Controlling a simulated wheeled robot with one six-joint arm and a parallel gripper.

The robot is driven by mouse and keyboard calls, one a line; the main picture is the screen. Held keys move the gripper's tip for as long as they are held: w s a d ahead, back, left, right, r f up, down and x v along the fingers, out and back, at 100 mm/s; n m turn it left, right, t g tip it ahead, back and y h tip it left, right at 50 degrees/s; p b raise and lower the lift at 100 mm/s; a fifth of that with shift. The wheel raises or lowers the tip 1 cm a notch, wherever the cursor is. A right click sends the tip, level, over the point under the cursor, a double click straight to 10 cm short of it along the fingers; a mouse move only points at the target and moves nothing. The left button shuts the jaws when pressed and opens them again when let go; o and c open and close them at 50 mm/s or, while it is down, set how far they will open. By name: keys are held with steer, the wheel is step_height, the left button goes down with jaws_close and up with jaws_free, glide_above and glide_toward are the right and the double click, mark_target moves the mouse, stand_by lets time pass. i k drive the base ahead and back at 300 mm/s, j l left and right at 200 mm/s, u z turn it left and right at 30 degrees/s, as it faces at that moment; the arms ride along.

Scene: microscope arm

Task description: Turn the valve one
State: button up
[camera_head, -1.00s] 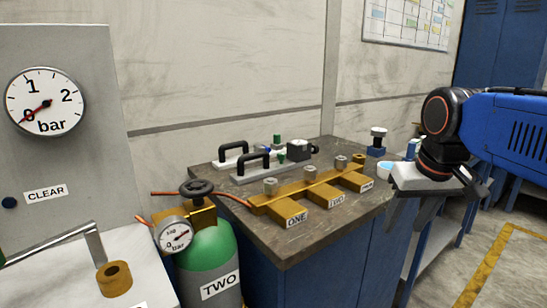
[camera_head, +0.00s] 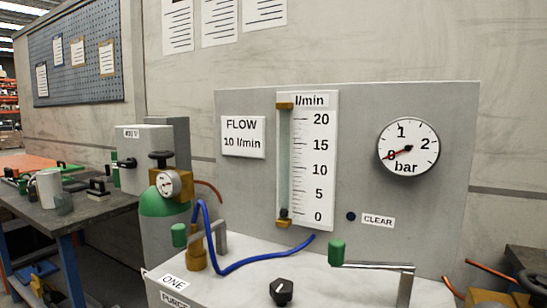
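A white label ONE (camera_head: 172,281) is on the front left of a light console (camera_head: 362,285). Beside it stands a brass fitting (camera_head: 196,253), with a green-ended lever (camera_head: 180,235) and a blue hose (camera_head: 245,262). A green cylinder (camera_head: 163,204) at the left carries a brass valve block with a black handwheel (camera_head: 160,157) and a small round gauge (camera_head: 168,184). No number shows on this cylinder, so I cannot tell which valve is valve one. My gripper is not in view.
A grey panel holds a flow tube (camera_head: 284,165) with its float low, a sign FLOW 10 l/min (camera_head: 243,137) and a bar gauge (camera_head: 408,148) near 0. A black knob (camera_head: 281,291) and a second green-ended lever (camera_head: 337,252) are on the console. A cluttered bench (camera_head: 112,206) is left.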

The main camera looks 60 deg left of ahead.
mark_target(162, 156)
steer(key=k+j+u, duration=0.15)
steer(key=j+u, duration=0.5)
steer(key=u, duration=0.15)
steer(key=k+j+u, duration=0.1)
steer(key=j+u, duration=0.35)
steer(key=i+j+u, duration=0.1)
steer(key=j+u, duration=0.2)
steer(key=u, duration=0.15)
steer(key=i+j+u, duration=0.1)
steer(key=j+u, duration=0.15)
steer(key=u, duration=0.25)
